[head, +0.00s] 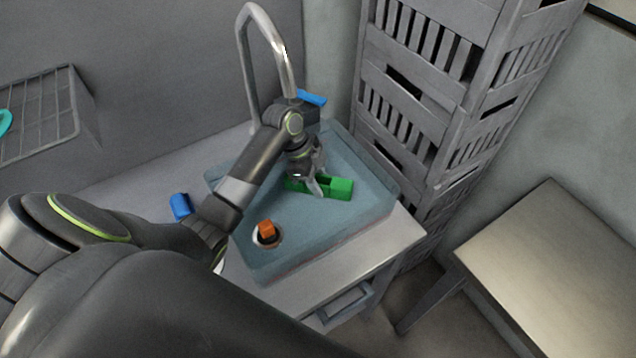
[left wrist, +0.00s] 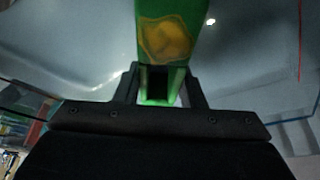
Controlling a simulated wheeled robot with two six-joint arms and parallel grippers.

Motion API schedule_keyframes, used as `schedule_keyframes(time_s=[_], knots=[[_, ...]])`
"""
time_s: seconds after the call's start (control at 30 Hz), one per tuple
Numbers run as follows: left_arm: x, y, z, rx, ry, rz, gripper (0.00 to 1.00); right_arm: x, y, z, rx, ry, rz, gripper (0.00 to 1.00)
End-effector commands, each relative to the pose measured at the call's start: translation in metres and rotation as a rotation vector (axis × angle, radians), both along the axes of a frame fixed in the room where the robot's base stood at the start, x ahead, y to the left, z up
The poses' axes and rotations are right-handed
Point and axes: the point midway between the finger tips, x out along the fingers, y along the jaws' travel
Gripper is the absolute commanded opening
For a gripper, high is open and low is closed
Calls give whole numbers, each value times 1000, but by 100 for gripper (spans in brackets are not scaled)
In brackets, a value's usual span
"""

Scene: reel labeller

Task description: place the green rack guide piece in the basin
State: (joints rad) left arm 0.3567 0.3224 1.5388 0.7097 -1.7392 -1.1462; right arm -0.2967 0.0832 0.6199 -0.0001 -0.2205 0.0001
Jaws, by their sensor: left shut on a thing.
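The green rack guide piece (head: 341,187) is a bright green block with a slot, in the blue-grey basin (head: 335,225). My left gripper (head: 316,182) is shut on it. In the left wrist view the green piece (left wrist: 168,35) stands out beyond the two dark fingers, with a yellowish patch on its face. The piece is inside the basin's outline; I cannot tell whether it touches the floor. My right gripper is not in view.
An orange block (head: 266,229) sits at the round drain in the basin. A blue cylinder (head: 180,206) lies on the counter left of it. A curved metal faucet (head: 284,60) rises behind. Stacked grey crates (head: 425,90) stand to the right, beside a table (head: 560,260).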

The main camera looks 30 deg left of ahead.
Motion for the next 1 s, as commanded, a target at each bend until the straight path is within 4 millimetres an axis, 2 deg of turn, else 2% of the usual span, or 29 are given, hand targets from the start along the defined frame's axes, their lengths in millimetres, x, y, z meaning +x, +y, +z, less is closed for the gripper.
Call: schedule_keyframes(time_s=[0.27,0.3,0.43,0.8,0.87,1.0], knots=[[0,0,-2,0,0,0,7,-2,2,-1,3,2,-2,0],[0,0,-2,0,0,0,40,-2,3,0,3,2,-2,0],[0,0,-2,0,0,0,57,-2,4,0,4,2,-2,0],[0,2,3,1,-2,0,58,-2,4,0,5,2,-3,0],[0,4,8,2,-4,0,58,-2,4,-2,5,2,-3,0],[-2,15,32,4,-5,0,58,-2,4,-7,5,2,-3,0]])
